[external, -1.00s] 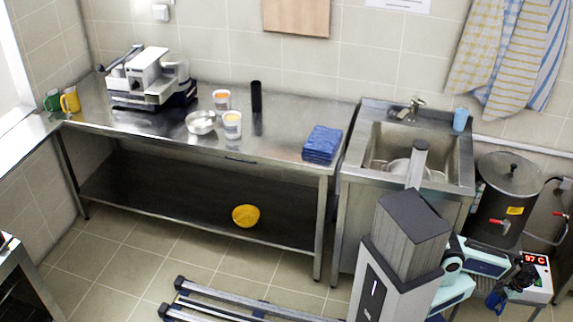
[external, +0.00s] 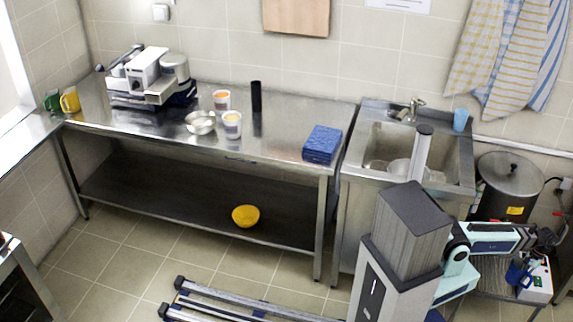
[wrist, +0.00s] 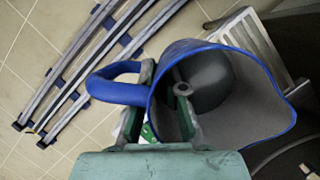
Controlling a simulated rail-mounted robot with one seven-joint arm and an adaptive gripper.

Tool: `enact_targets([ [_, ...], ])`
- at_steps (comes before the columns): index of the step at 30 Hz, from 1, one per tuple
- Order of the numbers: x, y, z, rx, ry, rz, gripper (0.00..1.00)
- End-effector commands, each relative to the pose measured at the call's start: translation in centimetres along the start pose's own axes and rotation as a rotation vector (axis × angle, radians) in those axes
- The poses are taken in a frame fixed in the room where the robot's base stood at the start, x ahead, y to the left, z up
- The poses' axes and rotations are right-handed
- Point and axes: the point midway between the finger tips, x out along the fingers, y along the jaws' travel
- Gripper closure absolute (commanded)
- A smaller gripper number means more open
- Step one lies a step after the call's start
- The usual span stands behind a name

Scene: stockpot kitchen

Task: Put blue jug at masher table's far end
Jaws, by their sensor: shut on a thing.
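The blue jug (wrist: 240,55) fills the middle of the wrist view, with a blue rim, a loop handle at left and a grey inside. My gripper (wrist: 165,105) is shut on it; the jug wall beside the handle appears to sit between the two fingers. In the external view the jug (external: 519,273) hangs small below my gripper (external: 541,247), at the right edge, in front of a white box. The long steel table (external: 270,147) stands at left, well away from the jug. I cannot make out a masher on it.
A slicer-like machine (external: 152,77), green mug (external: 52,101), yellow mug (external: 70,101), metal bowl (external: 201,122), white tubs (external: 232,125), black cylinder (external: 256,96) and blue cloths (external: 323,143) stand on the table. A sink (external: 400,145) and a large pot (external: 508,187) are at right. Floor rails (external: 230,302) run in front.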

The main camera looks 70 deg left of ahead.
Motion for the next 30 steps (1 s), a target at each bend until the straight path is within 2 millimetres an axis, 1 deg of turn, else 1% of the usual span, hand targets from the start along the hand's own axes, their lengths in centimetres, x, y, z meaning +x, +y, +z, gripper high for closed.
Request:
enact_targets([
  [1,-3.5,-0.5,-0.8,-0.062,0.007,0.027,1.0],
  [2,-5.0,-0.8,-1.1,-0.098,0.008,0.041,1.0],
  [3,-7.0,-1.2,-1.5,-0.145,0.009,0.061,1.0],
  [5,-9.9,-2.0,-2.1,-0.215,0.01,0.088,1.0],
  [6,-11.9,-2.5,-2.4,-0.261,0.01,0.108,1.0],
  [8,-14.9,-3.5,-2.9,-0.33,0.011,0.135,1.0],
  [9,-16.9,-4.1,-3.1,-0.374,0.01,0.153,1.0],
  [11,-19.7,-5.2,-3.4,-0.437,0.009,0.18,1.0],
  [12,-21.4,-5.9,-3.5,-0.478,0.007,0.195,1.0],
  [15,-25.4,-7.5,-3.7,-0.565,0.004,0.231,1.0],
  [18,-28.4,-8.9,-3.7,-0.633,0.001,0.258,1.0],
  [21,-30.4,-9.8,-3.6,-0.679,-0.002,0.277,1.0],
  [25,-31.6,-10.5,-3.6,-0.712,-0.006,0.289,1.0],
  [30,-31.9,-10.7,-3.5,-0.719,-0.007,0.291,1.0],
])
